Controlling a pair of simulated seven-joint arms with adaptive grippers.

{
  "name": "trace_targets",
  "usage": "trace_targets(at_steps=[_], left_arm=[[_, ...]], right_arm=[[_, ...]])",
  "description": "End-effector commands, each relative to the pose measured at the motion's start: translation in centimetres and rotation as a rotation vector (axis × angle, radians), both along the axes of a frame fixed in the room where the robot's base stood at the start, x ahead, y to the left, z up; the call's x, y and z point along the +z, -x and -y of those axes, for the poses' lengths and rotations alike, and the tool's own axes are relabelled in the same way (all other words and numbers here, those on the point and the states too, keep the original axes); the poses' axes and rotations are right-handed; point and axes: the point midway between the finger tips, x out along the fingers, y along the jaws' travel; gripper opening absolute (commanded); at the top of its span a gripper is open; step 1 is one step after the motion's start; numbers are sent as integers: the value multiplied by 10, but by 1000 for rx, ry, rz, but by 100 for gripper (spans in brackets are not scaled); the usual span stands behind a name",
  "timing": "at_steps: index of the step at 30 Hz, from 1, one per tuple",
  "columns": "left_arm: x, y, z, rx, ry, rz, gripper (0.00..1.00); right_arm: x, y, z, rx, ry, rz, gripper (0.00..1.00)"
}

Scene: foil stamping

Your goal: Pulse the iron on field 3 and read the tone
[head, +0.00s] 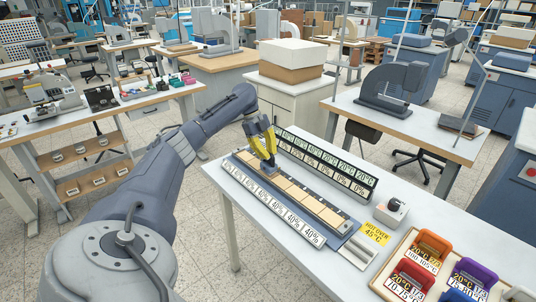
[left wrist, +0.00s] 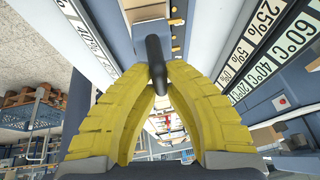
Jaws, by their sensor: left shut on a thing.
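My left gripper (head: 266,157) has yellow fingers and points down over the far left part of a long blue board. It is shut on the dark upright handle (left wrist: 155,52) of a small tool, which I take to be the iron. Its blue-grey foot (head: 269,170) is low over the board; I cannot tell whether it touches. A row of tan fields (head: 312,203) runs along the board. No field numbers are readable, so I cannot tell which is field 3. My right gripper is not in view.
White percent cards (head: 272,204) line the board's front; a black rack of temperature and percent cards (head: 325,160) stands behind. A yellow "HOT OVER 45°C" note (head: 375,233), a small grey device (head: 391,211) and a tray of coloured labelled blocks (head: 383,281) lie right.

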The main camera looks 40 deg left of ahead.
Motion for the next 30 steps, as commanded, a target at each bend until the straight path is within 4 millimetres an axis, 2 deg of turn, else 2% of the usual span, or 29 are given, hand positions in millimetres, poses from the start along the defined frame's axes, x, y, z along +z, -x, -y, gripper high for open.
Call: trace_targets(at_steps=[30], left_arm=[[-6,-1,0,1,1,2,0]], right_arm=[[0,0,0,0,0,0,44]])
